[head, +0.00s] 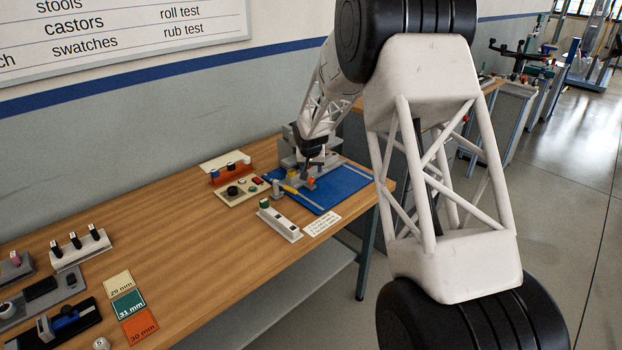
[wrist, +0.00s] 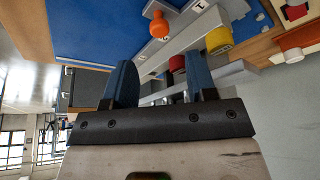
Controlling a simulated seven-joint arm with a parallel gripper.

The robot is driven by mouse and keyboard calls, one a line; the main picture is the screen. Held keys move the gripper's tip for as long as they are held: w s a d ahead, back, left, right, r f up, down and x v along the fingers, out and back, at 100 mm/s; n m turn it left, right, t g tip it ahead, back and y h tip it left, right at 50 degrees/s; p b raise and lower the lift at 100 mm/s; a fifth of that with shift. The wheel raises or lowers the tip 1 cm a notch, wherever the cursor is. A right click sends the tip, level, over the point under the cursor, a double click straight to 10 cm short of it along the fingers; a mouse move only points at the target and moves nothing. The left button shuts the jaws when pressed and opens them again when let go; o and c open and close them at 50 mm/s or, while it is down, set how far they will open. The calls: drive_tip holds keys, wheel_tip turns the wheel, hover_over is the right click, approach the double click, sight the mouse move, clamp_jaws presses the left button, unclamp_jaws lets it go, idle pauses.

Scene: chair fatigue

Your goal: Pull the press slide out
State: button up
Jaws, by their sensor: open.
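The grey press (head: 287,150) stands at the far right end of the bench, behind a blue mat (head: 345,188). My gripper (head: 314,168) is over the press. In the wrist view my gripper (wrist: 161,82) has its two blue fingers apart, with grey press parts beyond and between them. A grey lettered bar (wrist: 188,38) runs past the fingertips. An orange knob (wrist: 158,24) stands by it, also visible in the head view (head: 311,183). A red cylinder (wrist: 177,63) and a yellow one (wrist: 219,40) are beside the bar. I cannot tell which part is the slide, or whether a finger touches it.
Left of the press are a control box (head: 240,190) and an orange rack (head: 229,174). A pale block with a green knob (head: 279,221) and a white label card (head: 322,224) lie in front. Colour swatches (head: 128,304) lie further left. The middle bench is clear.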

sight(311, 179)
drive_tip(key=shift+x, duration=3.55)
drive_tip(key=shift+s, duration=0.1)
clamp_jaws()
